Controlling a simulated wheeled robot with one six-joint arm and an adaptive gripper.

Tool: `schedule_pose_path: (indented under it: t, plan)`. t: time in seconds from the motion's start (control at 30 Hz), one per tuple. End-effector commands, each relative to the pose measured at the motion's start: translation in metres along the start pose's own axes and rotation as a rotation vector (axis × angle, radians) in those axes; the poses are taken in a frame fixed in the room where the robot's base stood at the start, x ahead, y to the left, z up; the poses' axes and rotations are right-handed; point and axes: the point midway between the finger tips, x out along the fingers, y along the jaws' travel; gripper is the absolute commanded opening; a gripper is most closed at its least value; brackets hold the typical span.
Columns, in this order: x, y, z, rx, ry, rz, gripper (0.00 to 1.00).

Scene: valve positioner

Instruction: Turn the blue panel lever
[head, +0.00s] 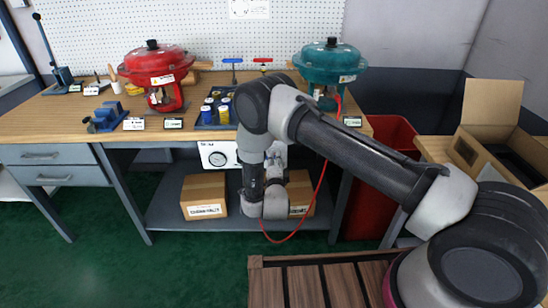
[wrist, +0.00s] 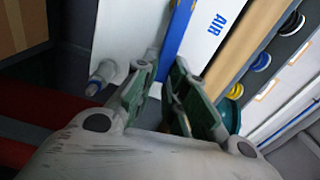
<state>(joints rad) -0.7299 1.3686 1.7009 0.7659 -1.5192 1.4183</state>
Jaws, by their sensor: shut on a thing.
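The blue panel lever (wrist: 178,30) shows in the wrist view as a long blue bar across a white panel (wrist: 215,35) lettered AIR. My gripper (wrist: 163,70) has its green-padded fingers on either side of the lever's near end and is shut on it. The exact contact is partly hidden between the fingers. In the head view the white panel (head: 212,154) with a round gauge sits under the bench's front edge.
The wooden bench (head: 60,118) carries a red actuator (head: 158,68), a teal actuator (head: 329,62) and a dark tray of small parts (head: 203,122). A cardboard box (head: 204,195) stands on the lower shelf. A red bin (head: 392,135) is at the right. Green floor at left is clear.

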Motion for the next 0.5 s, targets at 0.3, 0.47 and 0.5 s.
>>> schedule_pose_path:
  t: [0.3, 0.47, 0.5]
  plan:
    - [-0.0011, 0.0091, 0.0005, 0.1, -0.002, 0.004, 0.0]
    - [-0.0011, 0.01, 0.0007, 0.115, -0.002, 0.004, 0.0]
    - [-0.0011, 0.0101, 0.0007, 0.116, -0.002, 0.004, 0.0]
